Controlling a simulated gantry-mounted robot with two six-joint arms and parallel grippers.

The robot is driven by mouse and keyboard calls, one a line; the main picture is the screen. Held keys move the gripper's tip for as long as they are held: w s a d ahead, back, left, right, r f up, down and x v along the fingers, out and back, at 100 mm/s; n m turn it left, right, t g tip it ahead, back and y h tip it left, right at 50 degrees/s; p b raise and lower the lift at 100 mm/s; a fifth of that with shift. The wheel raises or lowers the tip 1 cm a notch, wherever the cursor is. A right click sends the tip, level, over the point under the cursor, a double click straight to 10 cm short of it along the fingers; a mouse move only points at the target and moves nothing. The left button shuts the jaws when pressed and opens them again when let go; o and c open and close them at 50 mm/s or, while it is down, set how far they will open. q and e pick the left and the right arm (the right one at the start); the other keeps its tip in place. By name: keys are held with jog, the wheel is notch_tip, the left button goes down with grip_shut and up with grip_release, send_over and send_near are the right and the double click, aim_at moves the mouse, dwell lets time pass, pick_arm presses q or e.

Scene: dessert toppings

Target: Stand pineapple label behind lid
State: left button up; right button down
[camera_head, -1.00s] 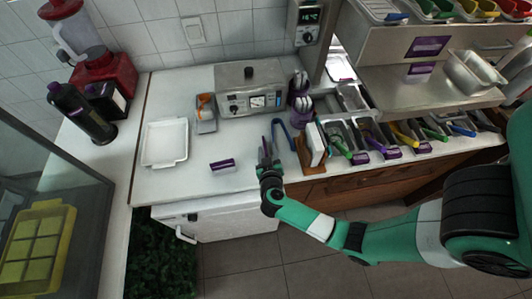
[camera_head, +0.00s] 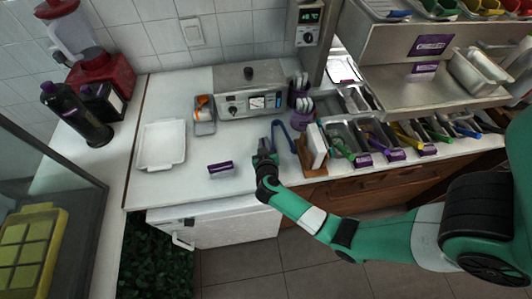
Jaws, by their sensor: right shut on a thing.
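My right gripper (camera_head: 264,151) is low over the counter in the middle, left of the blue tongs (camera_head: 285,136). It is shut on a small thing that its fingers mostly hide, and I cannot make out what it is. A purple label (camera_head: 220,168) with a white base is on the counter just left of the gripper, apart from it. Its print is too small to read, so I cannot tell whether it is the pineapple label. A steel lid with a black knob (camera_head: 248,72) tops the appliance at the back. My left gripper is not in view.
A white tray (camera_head: 161,165) lies at the left. A small container (camera_head: 204,128) with orange contents stands beside the appliance. White cards in a wooden holder (camera_head: 311,165) stand close to the gripper's right. Topping bins with purple labels line the right. The counter's front middle is clear.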

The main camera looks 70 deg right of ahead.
dwell(0.4)
jog(key=shift+r+p, duration=0.5)
notch_tip(320, 180, up, 3)
jog(key=shift+f+p, duration=0.15)
jog(key=shift+p, duration=1.05)
jog(key=s+a+r+p, duration=0.8)
jog(key=s+a+r, duration=0.1)
jog(key=s, duration=0.1)
jog(key=shift+s+r, duration=0.15)
jog(key=shift+s, duration=0.2)
